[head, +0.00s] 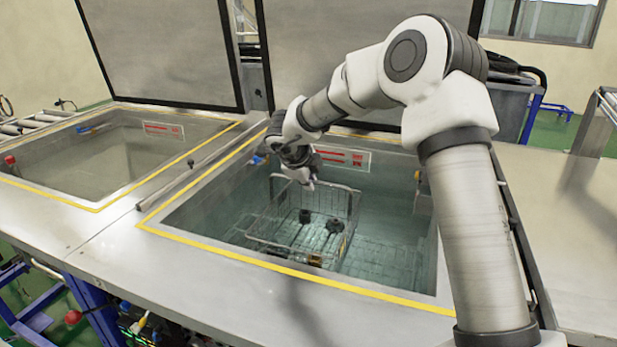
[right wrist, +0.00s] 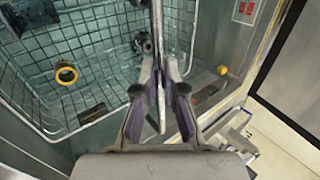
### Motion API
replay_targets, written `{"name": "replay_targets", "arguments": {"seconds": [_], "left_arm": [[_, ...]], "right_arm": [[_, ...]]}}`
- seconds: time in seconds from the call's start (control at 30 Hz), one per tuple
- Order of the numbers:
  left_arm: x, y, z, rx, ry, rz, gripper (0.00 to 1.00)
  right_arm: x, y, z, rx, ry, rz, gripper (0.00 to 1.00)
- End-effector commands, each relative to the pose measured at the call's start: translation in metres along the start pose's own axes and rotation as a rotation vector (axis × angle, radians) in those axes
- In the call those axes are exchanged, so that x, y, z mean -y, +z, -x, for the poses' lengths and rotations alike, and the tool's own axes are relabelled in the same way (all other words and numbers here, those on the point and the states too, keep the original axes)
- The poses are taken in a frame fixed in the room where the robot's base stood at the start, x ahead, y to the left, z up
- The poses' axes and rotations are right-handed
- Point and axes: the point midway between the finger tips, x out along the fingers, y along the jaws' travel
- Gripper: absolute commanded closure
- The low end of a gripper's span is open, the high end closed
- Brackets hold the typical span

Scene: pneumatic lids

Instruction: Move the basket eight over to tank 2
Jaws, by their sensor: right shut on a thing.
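The wire basket (head: 352,215) is inside the right-hand tank (head: 395,207), in or just above the water; I cannot tell whether it touches the bottom. It holds dark parts (head: 305,215) and a yellow ring, which shows in the right wrist view (right wrist: 67,74). My right gripper (head: 307,178) is at the basket's upper back side. In the right wrist view my right gripper (right wrist: 160,88) is shut on the basket's upright handle (right wrist: 158,22). The left-hand tank (head: 75,195) is open and holds no basket that I can see. Tank numbers are not legible. My left gripper is out of view.
Raised lids stand behind the left tank (head: 160,50) and the right tank (head: 310,50). A steel divider (head: 175,185) separates the two openings. Rollers (head: 30,122) lie at far left. A bare steel top (head: 575,225) extends at right.

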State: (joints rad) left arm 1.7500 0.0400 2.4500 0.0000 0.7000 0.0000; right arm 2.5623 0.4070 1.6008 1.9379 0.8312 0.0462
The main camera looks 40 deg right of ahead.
Motion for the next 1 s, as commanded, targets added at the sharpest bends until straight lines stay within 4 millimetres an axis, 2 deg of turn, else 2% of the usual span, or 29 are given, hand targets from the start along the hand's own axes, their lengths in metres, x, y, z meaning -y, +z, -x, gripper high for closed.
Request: {"name": "replay_targets", "arguments": {"seconds": [0.7, 1.0], "left_arm": [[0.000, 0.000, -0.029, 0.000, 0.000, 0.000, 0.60], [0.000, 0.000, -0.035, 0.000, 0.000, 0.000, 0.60]], "right_arm": [[-0.032, 0.001, -0.045, 0.002, -0.003, 0.000, 1.00], [-0.039, 0.001, -0.055, 0.003, -0.004, 0.000, 1.00]]}}
